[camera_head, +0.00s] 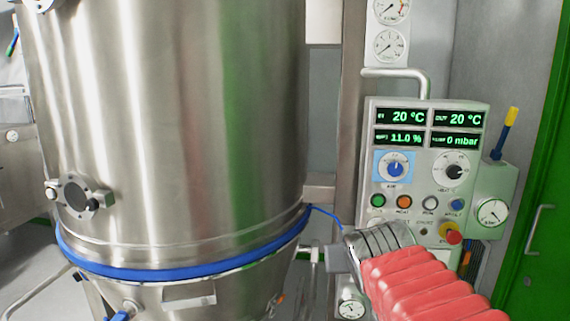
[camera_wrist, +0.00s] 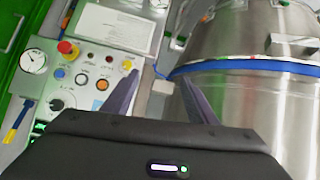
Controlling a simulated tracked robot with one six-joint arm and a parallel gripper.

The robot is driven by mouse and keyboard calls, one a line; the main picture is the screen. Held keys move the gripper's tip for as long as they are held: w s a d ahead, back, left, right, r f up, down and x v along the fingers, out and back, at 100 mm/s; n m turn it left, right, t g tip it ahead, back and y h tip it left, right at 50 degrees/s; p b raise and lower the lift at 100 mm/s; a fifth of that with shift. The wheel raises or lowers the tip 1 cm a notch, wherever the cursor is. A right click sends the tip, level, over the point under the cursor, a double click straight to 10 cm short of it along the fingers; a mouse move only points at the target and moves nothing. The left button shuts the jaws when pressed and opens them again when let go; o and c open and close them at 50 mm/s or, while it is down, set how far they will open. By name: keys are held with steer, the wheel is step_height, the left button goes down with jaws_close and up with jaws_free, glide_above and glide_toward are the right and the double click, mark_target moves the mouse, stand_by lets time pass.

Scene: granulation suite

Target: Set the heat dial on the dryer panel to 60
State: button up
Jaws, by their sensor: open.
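The dryer panel (camera_head: 378,220) is a grey box in the right half of the head view. Its heat dial (camera_head: 453,172) is a black knob on a white round scale, at the upper right below the displays; the scale numbers are too small to read. In the wrist view the heat dial (camera_wrist: 57,104) is at the lower left, with the panel turned over. My gripper (camera_head: 336,258) is at the panel's lower left in the head view, apart from the dial. Its two fingers (camera_wrist: 158,76) are spread and empty in the wrist view.
A blue air dial (camera_head: 395,169) sits left of the heat dial. Several coloured buttons (camera_head: 404,202) and a red emergency knob (camera_head: 453,237) are below. The large steel vessel (camera_head: 180,130) fills the left. A gauge (camera_head: 492,212) and a yellow-blue tool (camera_head: 506,132) are at the panel's right.

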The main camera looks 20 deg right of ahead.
steer(key=s+a+f+n+g+y, duration=0.2)
steer(key=s+a+f, duration=0.3)
steer(key=a, duration=0.4)
steer(key=s+a+f+n+g+y, duration=0.1)
steer(key=s+a+f+n+y, duration=0.1)
steer(key=s+a+f, duration=0.4)
steer(key=s+a+y, duration=0.1)
steer(key=a, duration=0.2)
steer(key=shift+s+a+f+g, duration=0.25)
steer(key=shift+a+g, duration=0.15)
steer(key=shift+c, duration=0.7)
